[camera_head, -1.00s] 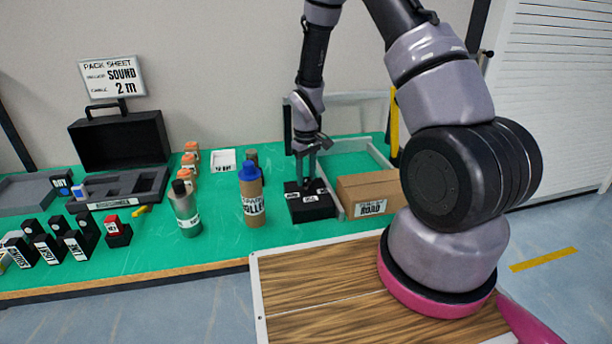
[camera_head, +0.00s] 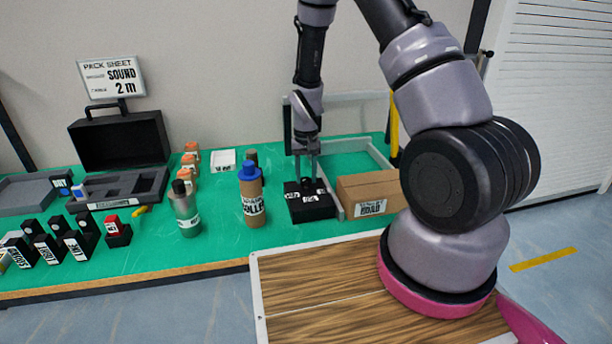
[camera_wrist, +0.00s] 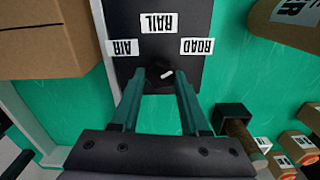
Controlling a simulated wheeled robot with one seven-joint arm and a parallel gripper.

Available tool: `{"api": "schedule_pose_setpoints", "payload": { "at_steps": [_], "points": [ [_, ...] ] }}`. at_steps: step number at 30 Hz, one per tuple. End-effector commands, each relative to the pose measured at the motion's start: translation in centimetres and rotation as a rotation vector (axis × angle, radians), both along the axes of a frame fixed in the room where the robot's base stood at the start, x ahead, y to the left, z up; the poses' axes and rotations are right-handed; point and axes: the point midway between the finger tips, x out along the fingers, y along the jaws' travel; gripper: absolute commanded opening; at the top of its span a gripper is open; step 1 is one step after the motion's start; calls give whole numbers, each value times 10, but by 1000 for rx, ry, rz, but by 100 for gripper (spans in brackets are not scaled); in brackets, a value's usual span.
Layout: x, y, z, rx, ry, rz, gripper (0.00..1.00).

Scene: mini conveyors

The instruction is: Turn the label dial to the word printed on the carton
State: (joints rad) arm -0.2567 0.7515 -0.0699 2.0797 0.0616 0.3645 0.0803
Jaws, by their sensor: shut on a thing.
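The label dial is a black box (camera_head: 318,209) on the green table, with white word labels on top. In the wrist view its labels AIR, RAIL and ROAD (camera_wrist: 196,45) show upside down around a dark round knob (camera_wrist: 158,84). A white mark on the knob slants up and right, roughly toward the ROAD side. My gripper (camera_wrist: 160,80) is shut on the knob, one finger on each side, and partly hides it. The brown carton (camera_head: 365,190) stands just right of the box in the head view; its front label appears to read ROAD.
A brown bottle with a blue cap (camera_head: 251,205) and a green bottle (camera_head: 185,213) stand left of the dial. A pale frame rail lies between dial and carton. A pack sheet (camera_head: 112,77) and an open black case (camera_head: 120,143) are farther left.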

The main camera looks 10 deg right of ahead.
Motion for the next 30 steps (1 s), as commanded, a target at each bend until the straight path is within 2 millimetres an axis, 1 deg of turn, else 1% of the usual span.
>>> {"api": "schedule_pose_setpoints", "payload": {
  "at_steps": [11, 12, 14, 15, 25, 29, 30],
  "points": [
    [1, 0, 0, 1, -1, -9, 0],
    [1, 0, 0, 1, -1, -9, 48],
    [1, 0, 0, 1, -1, -9, 71],
    [0, 0, 0, 1, -1, -9, 75],
    [1, 0, 3, 1, -1, -7, 75],
    [1, 0, 17, 1, -3, -8, 75],
    [1, 0, 25, 1, -5, -8, 75]
  ]
}}
